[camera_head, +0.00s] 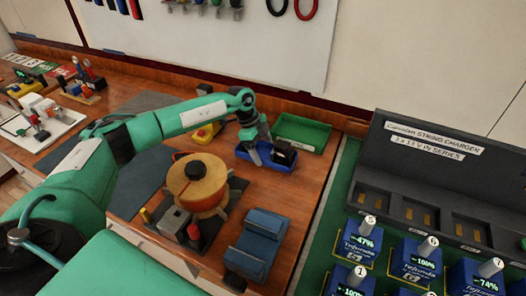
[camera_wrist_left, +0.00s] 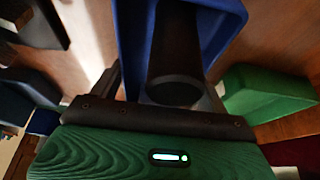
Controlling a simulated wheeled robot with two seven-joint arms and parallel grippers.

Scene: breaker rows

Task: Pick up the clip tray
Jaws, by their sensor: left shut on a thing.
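The clip tray, a small open blue tray (camera_head: 262,157), lies at the back of the wooden workbench, in front of the green bin. My left gripper (camera_head: 268,152) points down at it and is shut on it. A dark block (camera_head: 285,150) shows at the tray's right end. In the left wrist view the blue tray (camera_wrist_left: 232,22) lies in front of my gripper, with a black round-ended piece inside its outline. The exact contact of the fingers is partly hidden. My right gripper is out of view.
A green bin (camera_head: 302,132) stands just behind the tray. An orange round spool (camera_head: 197,182) stands left of it, and a blue block-like holder (camera_head: 256,243) is nearer. A dark charger (camera_head: 430,180) and several blue batteries stand at the right.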

